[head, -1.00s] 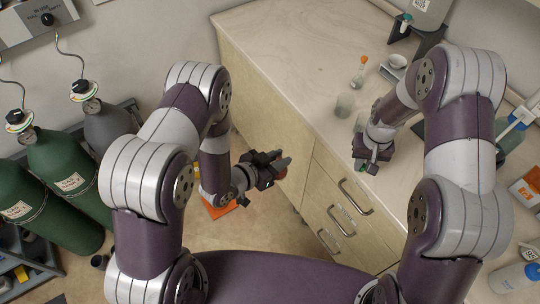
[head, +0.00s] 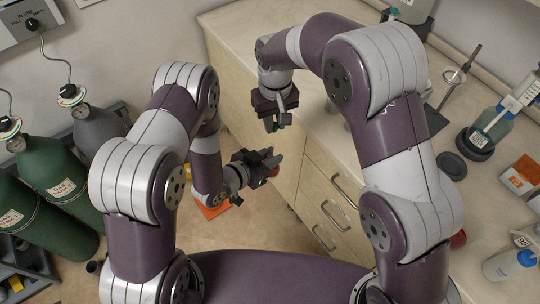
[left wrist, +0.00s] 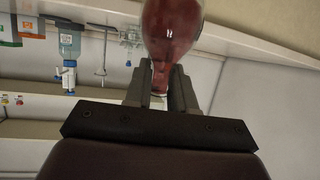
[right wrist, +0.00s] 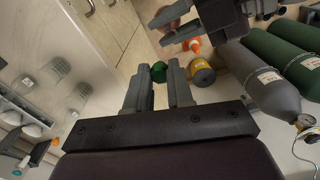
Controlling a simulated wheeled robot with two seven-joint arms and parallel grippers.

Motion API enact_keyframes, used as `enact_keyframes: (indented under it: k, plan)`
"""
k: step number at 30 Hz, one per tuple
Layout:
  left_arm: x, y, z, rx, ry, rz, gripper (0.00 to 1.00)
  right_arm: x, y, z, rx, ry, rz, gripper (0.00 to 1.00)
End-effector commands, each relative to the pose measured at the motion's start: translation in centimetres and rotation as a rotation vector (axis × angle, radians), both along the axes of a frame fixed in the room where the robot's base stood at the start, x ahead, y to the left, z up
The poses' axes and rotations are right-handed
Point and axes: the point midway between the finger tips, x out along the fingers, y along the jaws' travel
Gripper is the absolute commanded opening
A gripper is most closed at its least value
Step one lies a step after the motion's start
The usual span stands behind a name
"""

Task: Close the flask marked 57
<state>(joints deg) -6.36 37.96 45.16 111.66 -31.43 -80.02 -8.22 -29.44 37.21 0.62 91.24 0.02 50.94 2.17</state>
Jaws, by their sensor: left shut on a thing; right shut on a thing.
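My left gripper (head: 262,162) is shut on the neck of a flask of dark red liquid, held in the air in front of the bench drawers. The flask (left wrist: 173,30) shows large in the left wrist view, its neck between the fingers. No number can be read on it. My right gripper (head: 279,122) is higher, by the bench's front edge, close beyond the left one. In the right wrist view it is shut on a small green stopper (right wrist: 158,72) at its fingertips. The left gripper (right wrist: 178,30) shows at the top of that view, apart from the stopper.
The wooden bench (head: 238,30) stands behind both grippers. In the right wrist view, clear glassware (right wrist: 82,92) and an orange-stoppered piece stand on it. Green gas cylinders (head: 58,165) stand at left.

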Motion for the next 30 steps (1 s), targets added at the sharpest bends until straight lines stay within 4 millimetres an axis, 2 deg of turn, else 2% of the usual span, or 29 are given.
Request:
enact_keyframes:
  k: [3, 6, 10, 20, 30]
  plan:
    - [0.0, 0.0, 0.0, -0.001, -0.001, 0.000, 0.00, -1.1, 1.7, 2.3, 0.001, -0.003, 0.029, 0.00]
    - [0.0, 0.0, 0.0, -0.001, -0.001, 0.000, 0.00, -1.9, 1.2, 3.4, 0.000, 0.000, 0.014, 0.00]
    - [0.0, 0.0, 0.0, -0.001, -0.001, 0.000, 0.00, -2.6, 0.7, 3.3, 0.000, 0.000, 0.003, 0.00]
    - [0.0, 0.0, 0.0, -0.001, -0.001, 0.000, 0.00, -2.6, 0.7, 3.0, 0.000, 0.001, 0.000, 0.00]
    - [0.0, 0.0, 0.0, -0.001, -0.001, 0.000, 0.00, -2.6, 0.7, -0.1, -0.001, 0.002, 0.000, 0.00]
